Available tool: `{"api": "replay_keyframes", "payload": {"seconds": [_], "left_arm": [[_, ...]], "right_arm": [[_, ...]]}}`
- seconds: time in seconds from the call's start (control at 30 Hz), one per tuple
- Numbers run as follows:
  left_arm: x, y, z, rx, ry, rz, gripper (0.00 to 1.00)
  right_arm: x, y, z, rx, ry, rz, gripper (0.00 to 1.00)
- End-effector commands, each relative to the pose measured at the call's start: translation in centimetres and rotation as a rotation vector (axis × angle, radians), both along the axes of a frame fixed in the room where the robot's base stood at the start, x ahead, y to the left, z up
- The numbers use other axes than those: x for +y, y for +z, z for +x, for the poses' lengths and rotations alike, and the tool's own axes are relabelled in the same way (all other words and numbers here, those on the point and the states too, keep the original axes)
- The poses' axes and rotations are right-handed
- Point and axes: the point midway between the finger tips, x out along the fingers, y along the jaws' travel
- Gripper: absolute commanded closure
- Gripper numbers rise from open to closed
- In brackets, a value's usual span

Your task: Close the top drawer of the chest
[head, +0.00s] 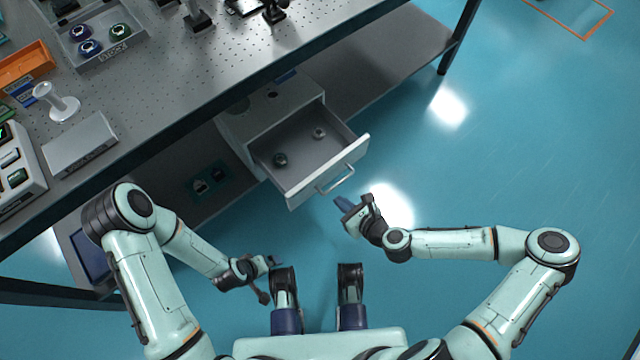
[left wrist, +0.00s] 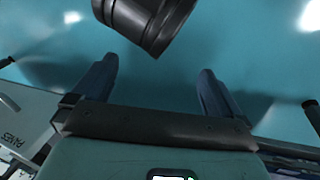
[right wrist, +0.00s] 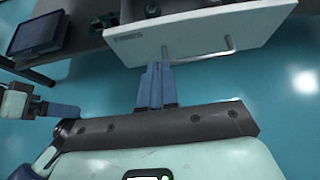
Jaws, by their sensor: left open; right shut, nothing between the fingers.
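The chest (head: 228,124) stands on the shelf under the table. Its top drawer (head: 298,191) is pulled out, with two small round items (head: 280,159) inside. The drawer's front panel (right wrist: 262,30) and bar handle (right wrist: 200,55) show in the right wrist view. My right gripper (head: 340,203) is shut and empty, just in front of the drawer front near the handle. In the right wrist view its closed fingers (right wrist: 157,68) point at the panel; I cannot tell whether they touch. My left gripper (head: 272,262) is open and empty, low and away from the drawer; its spread fingers (left wrist: 155,85) show in the left wrist view.
The perforated optical table (head: 215,75) overhangs the chest and carries a grey bin (head: 100,62), a white stand (head: 57,104) and other instruments. A lower shelf (head: 375,55) extends right of the chest. The blue floor (head: 480,150) to the right is clear.

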Motion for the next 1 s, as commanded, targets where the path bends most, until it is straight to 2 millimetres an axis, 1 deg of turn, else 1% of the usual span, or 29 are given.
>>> {"api": "replay_keyframes", "payload": {"seconds": [0.03, 0.1, 0.23, 0.3, 0.5, 0.63, 1.0], "left_arm": [[0.4, -0.8, 0.6, -0.016, 0.007, 0.009, 0.0], [0.8, -1.4, 1.4, -0.036, 0.016, 0.019, 0.0], [1.5, -2.3, 2.8, -0.073, 0.031, 0.038, 0.0], [1.9, -2.6, 3.4, -0.086, 0.037, 0.045, 0.0], [2.0, -3.9, 1.7, -0.033, 0.037, 0.042, 0.0], [2.1, -4.1, 1.3, -0.02, 0.037, 0.042, 0.0], [2.1, -4.2, 1.3, -0.016, 0.037, 0.041, 0.0]], "right_arm": [[0.8, -0.9, 0.8, -0.001, 0.004, 0.0, 1.0], [1.5, -1.8, 1.9, -0.001, 0.004, -0.001, 1.0], [2.9, -3.1, 3.8, 0.0, 0.003, -0.002, 1.0], [3.6, -3.4, 4.8, -0.002, 0.004, -0.003, 1.0], [5.1, -3.2, 6.8, -0.001, 0.005, -0.003, 1.0], [5.4, -3.1, 7.4, 0.0, 0.004, -0.003, 1.0], [5.5, -3.1, 7.4, 0.001, 0.003, -0.002, 1.0]]}}
